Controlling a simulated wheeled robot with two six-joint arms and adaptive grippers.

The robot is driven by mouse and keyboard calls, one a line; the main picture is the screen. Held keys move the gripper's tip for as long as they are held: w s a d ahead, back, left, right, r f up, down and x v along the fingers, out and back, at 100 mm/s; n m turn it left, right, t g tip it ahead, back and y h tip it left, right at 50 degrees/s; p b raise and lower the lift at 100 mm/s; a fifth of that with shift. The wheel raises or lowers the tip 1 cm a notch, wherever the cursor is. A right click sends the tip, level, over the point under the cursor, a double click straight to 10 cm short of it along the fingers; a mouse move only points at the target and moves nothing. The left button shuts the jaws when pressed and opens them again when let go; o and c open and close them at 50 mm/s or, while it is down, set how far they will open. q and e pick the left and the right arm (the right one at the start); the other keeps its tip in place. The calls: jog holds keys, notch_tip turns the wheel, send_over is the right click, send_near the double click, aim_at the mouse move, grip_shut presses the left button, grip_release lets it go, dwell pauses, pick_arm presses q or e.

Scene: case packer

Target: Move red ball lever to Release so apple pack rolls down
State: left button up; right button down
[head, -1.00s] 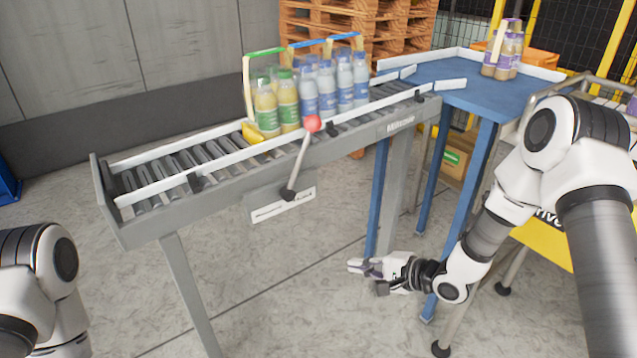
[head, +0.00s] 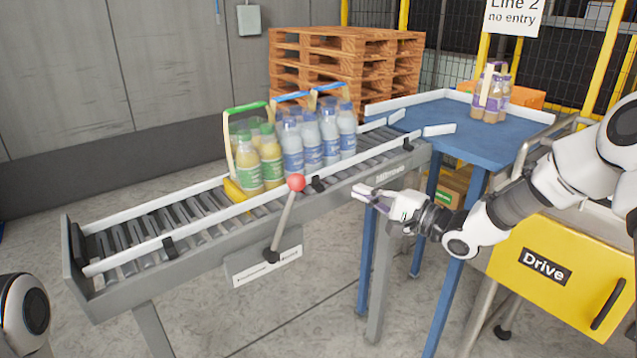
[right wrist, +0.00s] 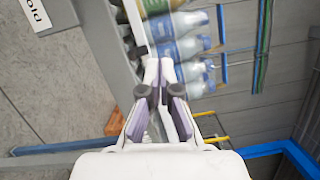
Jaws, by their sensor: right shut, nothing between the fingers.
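The red ball lever (head: 296,183) stands on the conveyor's near side, its rod rising from a dark pivot, leaning slightly right. The apple pack appears to be the green-labelled bottles (head: 272,168) with a green handle, upright on the rollers against a yellow stop (head: 235,190). My right gripper (head: 360,193) is shut and empty, to the right of the red ball and apart from it. Its closed fingers (right wrist: 161,68) show in the right wrist view, with blue-labelled bottles (right wrist: 188,47) beyond. My left gripper is out of view.
Blue-handled bottle packs (head: 315,140) stand behind the green one. The lower rollers (head: 150,233) at left are clear. A label plate (head: 262,267) is below the lever; part of its lettering shows in the right wrist view (right wrist: 37,15). A blue table (head: 440,120) adjoins the conveyor's right end.

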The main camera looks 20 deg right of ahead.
pick_arm(q)
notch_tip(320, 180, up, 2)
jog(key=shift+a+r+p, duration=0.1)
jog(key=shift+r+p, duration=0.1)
jog(key=shift+p, duration=1)
pick_arm(e)
jog(key=w+a, duration=0.5)
jog(key=a, duration=0.3)
jog(key=shift+w+a+r, duration=0.15)
jog(key=shift+a+r, duration=0.2)
jog(key=shift+r, duration=0.1)
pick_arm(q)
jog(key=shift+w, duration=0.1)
pick_arm(e)
jog(key=shift+w+d, duration=0.1)
